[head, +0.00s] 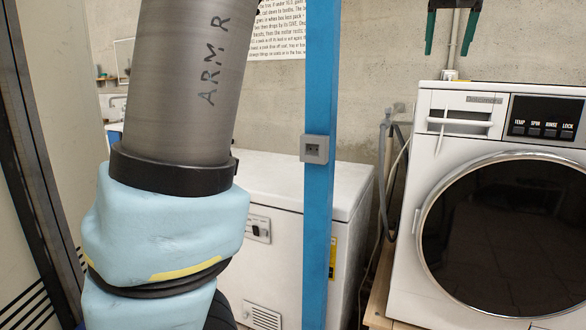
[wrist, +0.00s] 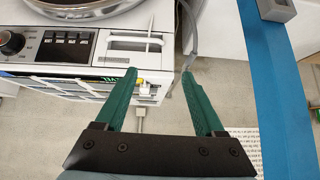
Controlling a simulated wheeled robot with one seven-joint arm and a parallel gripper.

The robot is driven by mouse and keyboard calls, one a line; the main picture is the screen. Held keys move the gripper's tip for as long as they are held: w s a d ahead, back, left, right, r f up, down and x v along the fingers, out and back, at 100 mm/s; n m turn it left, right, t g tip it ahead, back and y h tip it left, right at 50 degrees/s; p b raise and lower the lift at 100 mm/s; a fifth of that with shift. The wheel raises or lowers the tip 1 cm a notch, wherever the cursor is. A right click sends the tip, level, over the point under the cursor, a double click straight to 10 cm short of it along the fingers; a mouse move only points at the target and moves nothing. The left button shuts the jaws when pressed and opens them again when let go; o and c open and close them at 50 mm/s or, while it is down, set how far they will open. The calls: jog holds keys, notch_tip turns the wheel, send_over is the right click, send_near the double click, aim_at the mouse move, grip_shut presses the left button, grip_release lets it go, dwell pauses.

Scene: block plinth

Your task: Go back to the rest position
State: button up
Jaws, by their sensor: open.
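My gripper (head: 449,47) shows at the top of the head view, its two green fingers pointing down in front of the grey wall, above and left of the washing machine's top. Its upper part is cut off by the frame edge. In the wrist view my gripper (wrist: 158,74) has its green fingers spread apart with nothing between them. My arm fills the left of the head view and runs out of the top of the frame.
A white front-loading washing machine (head: 462,150) stands at the right. A blue post (head: 319,230) with a grey box (head: 314,149) rises mid-picture, before a white chest-like appliance (head: 275,185). Hoses (head: 385,175) hang between the appliances. A printed sheet (head: 281,30) is on the wall.

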jog(key=w+a+f+n+g+y+p, duration=0.1)
jog(key=w+a+f+g+y+p, duration=0.2)
jog(key=a+f, duration=1.9)
jog(key=s+a+f+n+g, duration=0.2)
jog(key=s+a+f+g, duration=0.1)
jog(key=s+a+f, duration=1)
notch_tip(320, 180, down, 3)
jog(key=shift+s+a+f+n, duration=0.15)
jog(key=shift+a+n, duration=0.25)
jog(key=shift+a, duration=0.7)
